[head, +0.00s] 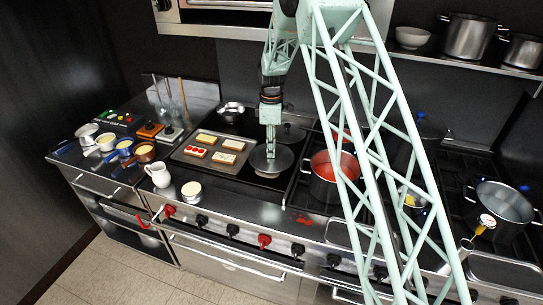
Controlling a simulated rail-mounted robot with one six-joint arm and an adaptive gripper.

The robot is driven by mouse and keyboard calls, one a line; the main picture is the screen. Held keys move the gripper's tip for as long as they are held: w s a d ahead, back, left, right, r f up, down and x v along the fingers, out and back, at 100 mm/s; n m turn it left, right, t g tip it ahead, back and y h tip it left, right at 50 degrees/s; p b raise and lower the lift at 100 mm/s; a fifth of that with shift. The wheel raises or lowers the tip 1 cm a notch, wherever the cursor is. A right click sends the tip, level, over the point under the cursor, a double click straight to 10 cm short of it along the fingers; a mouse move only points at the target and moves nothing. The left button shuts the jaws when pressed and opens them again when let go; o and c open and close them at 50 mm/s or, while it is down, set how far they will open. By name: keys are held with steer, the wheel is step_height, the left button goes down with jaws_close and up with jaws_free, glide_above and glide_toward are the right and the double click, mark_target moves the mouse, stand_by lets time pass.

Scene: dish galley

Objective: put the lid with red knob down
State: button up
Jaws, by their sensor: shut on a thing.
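My gripper (270,152) points straight down in the head view, shut at the middle of a round dark-grey lid (259,164). The fingers cover the lid's centre, so its knob and the knob's colour are hidden. The lid looks level and is over the dark cooktop, just right of the baking tray. I cannot tell whether its underside touches anything.
A baking tray (184,154) with several toast-like pieces lies left of the lid. A pot of red sauce (317,179) stands close on the right. A white jug (158,174) and a cream-filled cup (191,194) stand front left.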

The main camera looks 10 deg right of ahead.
steer(key=shift+d+f, duration=0.1)
steer(key=shift+f, duration=1.65)
steer(key=shift+f, duration=0.15)
steer(key=o, duration=1)
steer(key=shift+c, duration=0.2)
steer(key=shift+r, duration=0.2)
steer(key=shift+r, duration=3.7)
